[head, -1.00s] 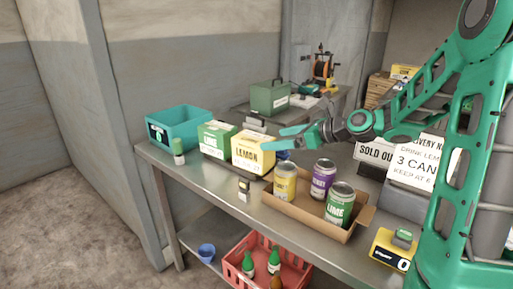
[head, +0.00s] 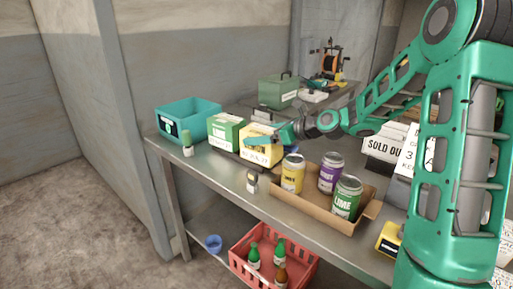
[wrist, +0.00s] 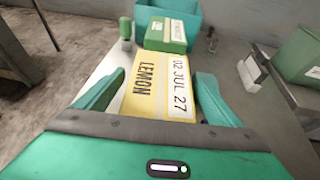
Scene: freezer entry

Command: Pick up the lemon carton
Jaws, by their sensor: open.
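The yellow and white lemon carton (head: 262,149) stands on the metal table, just right of the green lime carton (head: 224,133). In the wrist view the lemon carton (wrist: 163,88), marked LEMON and 02 JUL 27, lies between the two green fingers of my gripper (wrist: 160,92). The fingers are open, one on each side of the carton, and the lower part of the carton is hidden by my gripper body. In the head view my gripper (head: 262,138) covers part of the carton's top. I cannot tell whether either finger touches it.
A teal bin (head: 190,118) and a green-capped bottle (head: 187,145) stand to the left. A cardboard tray (head: 318,205) with several cans is in front on the right. A green toolbox (head: 278,92) stands behind. A red crate (head: 268,270) sits below.

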